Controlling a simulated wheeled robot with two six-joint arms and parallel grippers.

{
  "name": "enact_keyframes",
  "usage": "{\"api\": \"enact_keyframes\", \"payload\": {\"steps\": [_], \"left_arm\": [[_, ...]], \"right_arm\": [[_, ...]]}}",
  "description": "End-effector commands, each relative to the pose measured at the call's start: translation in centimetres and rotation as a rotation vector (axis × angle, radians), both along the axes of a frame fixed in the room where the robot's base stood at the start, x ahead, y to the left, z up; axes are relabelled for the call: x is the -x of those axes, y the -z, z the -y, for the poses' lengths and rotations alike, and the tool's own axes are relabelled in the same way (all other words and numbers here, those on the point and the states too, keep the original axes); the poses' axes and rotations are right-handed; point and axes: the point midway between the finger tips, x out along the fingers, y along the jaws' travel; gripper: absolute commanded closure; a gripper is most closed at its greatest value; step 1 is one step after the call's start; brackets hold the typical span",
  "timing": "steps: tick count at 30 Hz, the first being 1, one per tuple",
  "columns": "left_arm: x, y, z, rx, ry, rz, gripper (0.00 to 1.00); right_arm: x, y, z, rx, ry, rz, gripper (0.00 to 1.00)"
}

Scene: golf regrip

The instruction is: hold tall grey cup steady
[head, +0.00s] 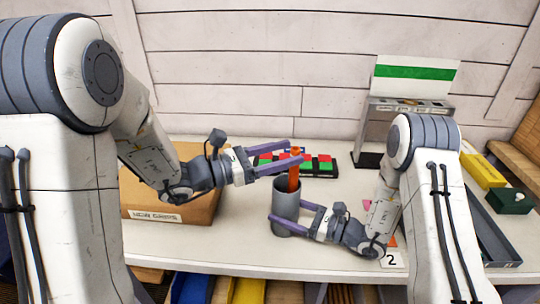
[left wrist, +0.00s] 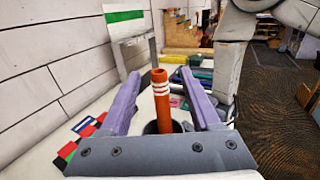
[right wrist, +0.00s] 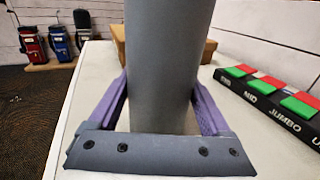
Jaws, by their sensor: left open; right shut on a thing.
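The tall grey cup (head: 285,208) stands upright on the white table. My right gripper (head: 282,211) is shut on its lower part, and the cup fills the space between the purple fingers in the right wrist view (right wrist: 160,75). An orange grip with white bands (head: 294,175) stands in the cup and sticks out of its top. My left gripper (head: 285,158) is open around the grip's upper part, with a finger on either side. In the left wrist view the grip (left wrist: 161,100) stands between the open fingers, apart from both.
A cardboard box with a label (head: 160,205) sits at the left. Behind the cup is a black rack of red and green blocks (head: 320,166). A grey stand with a green-striped sign (head: 415,72) is at the back right. A grey tray (head: 490,235) lies at the right.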

Motion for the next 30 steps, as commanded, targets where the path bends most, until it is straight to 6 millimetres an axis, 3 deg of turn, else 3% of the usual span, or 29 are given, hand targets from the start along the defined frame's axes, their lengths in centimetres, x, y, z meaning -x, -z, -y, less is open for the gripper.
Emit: {"api": "enact_keyframes", "payload": {"steps": [16,21,30], "left_arm": [[4.4,0.1,-8.9,0.0,-0.007,0.0,0.36],[5.1,0.1,-10.2,0.001,-0.003,0.0,0.36],[5.3,0.1,-10.4,0.0,0.0,0.0,0.36]], "right_arm": [[0.0,0.0,0.0,0.0,0.0,0.0,0.75],[0.0,0.0,0.0,0.0,0.0,0.0,0.75],[0.0,0.0,0.0,0.0,0.0,0.0,0.75]]}}
